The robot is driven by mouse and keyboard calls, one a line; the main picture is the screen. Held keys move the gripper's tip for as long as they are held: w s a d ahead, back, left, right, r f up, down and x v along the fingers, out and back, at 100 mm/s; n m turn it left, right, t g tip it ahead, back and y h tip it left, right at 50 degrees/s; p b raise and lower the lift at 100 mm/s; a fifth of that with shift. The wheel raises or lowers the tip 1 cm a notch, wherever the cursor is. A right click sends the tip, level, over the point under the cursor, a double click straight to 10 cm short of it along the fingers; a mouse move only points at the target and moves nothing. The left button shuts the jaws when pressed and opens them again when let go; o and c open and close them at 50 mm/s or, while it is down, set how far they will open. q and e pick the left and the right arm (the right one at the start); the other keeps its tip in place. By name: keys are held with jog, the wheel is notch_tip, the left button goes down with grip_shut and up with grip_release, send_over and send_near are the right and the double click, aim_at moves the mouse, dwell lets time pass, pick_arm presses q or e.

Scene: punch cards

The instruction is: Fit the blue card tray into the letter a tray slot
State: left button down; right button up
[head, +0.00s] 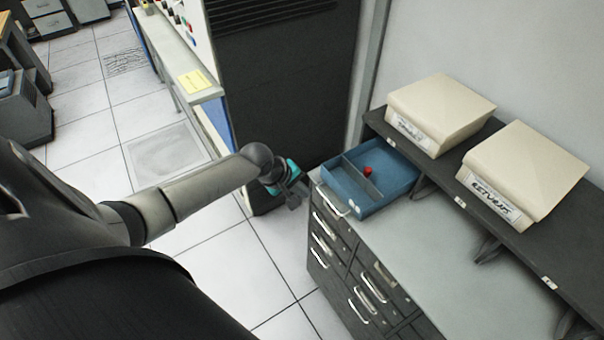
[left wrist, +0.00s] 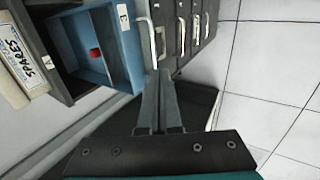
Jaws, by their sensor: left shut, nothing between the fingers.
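The blue card tray (head: 394,194) sits on the left end of the grey cabinet top, its back end at the dark shelf's left opening. A small red knob or ball (head: 367,171) shows inside it. The tray also shows at the upper left of the left wrist view (left wrist: 124,45), with a small white label on its front. My left gripper (head: 298,196) is shut and empty, just left of the tray's front and apart from it. Its closed fingers show in the left wrist view (left wrist: 160,95). My right gripper is not in view.
The dark shelf (head: 450,172) carries two cream boxes (head: 440,112) (head: 525,170) and small white tags on its edge. The grey cabinet top (head: 455,255) is clear to the right. Drawer handles (head: 323,249) stick out below. A tall dark cabinet (head: 280,90) stands behind my gripper.

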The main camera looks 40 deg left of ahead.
pick_arm(q)
jog(key=b+x, duration=0.7)
jog(key=x, duration=0.3)
jog(key=shift+w+f, duration=0.1)
dwell(0.4)
